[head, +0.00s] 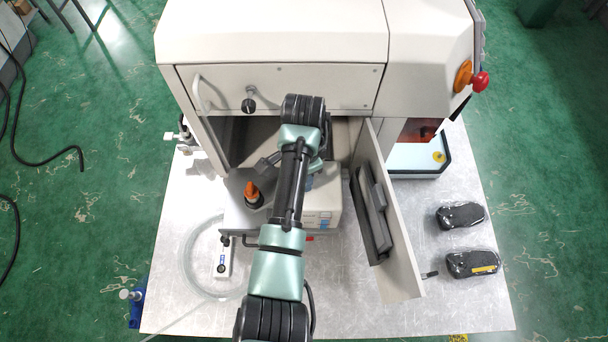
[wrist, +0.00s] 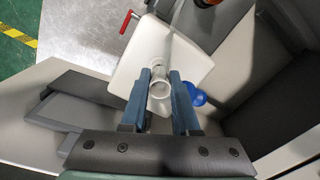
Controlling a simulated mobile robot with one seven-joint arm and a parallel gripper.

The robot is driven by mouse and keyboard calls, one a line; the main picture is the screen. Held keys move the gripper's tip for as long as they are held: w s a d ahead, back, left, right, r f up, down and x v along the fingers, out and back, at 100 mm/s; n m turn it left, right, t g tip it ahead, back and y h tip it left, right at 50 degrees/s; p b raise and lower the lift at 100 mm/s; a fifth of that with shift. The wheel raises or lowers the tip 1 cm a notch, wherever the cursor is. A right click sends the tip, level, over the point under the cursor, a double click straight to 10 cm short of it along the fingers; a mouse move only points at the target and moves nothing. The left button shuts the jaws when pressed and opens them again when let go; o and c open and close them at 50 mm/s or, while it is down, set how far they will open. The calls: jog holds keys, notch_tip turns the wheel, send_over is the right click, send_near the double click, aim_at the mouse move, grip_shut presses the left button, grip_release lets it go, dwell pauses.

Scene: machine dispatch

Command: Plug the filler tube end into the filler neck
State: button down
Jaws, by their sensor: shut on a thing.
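My gripper (wrist: 159,88) is shut on a pale, translucent cylindrical piece, which looks like the filler tube end (wrist: 160,92). It is held over or against a white container (wrist: 138,66) with a red lever (wrist: 127,20). A pale tube (wrist: 180,14) runs up behind it in the wrist view. I cannot make out the filler neck separately, nor tell whether the tube end touches or sits in anything. In the head view my arm hides the gripper and tube end; the white container (head: 325,203) shows partly beside the arm, before the open machine bay.
The open door (head: 398,240) with a dark grey holder stands right of my arm. An orange-capped part (head: 252,190) stands left of it. Clear tubing (head: 187,270) coils on the metal table around a small white device (head: 222,259). Two black packs (head: 472,263) lie at right.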

jog(key=shift+s+f, duration=0.3)
jog(key=shift+f, duration=0.6)
dwell(0.7)
jog(key=c, duration=0.6)
grip_release()
jog(key=shift+d, duration=0.1)
jog(key=shift+w+a, duration=0.2)
jog(key=shift+w, duration=0.05)
jog(key=o, duration=0.4)
jog(key=shift+r, duration=0.15)
jog(key=shift+d, duration=0.1)
jog(key=shift+w+r, duration=0.1)
jog(key=shift+r, duration=0.1)
jog(key=shift+r+p, duration=1.75)
jog(key=shift+p, duration=0.1)
jog(key=shift+r+p, duration=1.15)
jog(key=shift+p, duration=0.1)
